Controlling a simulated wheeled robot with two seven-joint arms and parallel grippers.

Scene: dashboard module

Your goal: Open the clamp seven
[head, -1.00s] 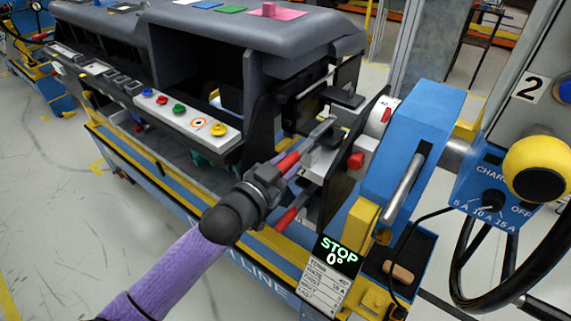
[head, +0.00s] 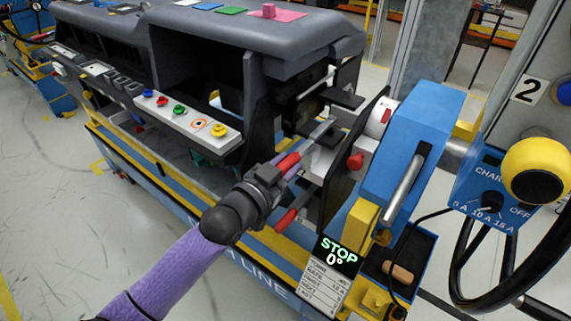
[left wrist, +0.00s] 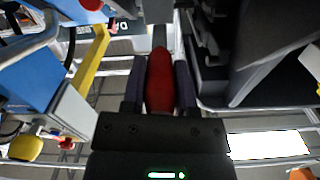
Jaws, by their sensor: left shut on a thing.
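My left gripper (head: 276,176) reaches in from the left to the clamp at the dashboard's right end. It is shut on a red clamp handle (head: 289,162); in the left wrist view the red grip (left wrist: 160,80) sits between both fingers (left wrist: 160,92). A metal clamp arm (head: 321,130) extends beyond the handle, near dark pads. A second red handle (head: 285,220) is below the gripper, apart from it. No number seven is readable on the clamp. My right gripper is not in view.
The dark dashboard module (head: 240,35) stands left and behind. A blue fixture (head: 412,140) with a black plate and red knob is close on the right. A yellow-knobbed wheel (head: 535,167) is at far right. A display (head: 338,254) reads STOP 0°. Open floor lies left.

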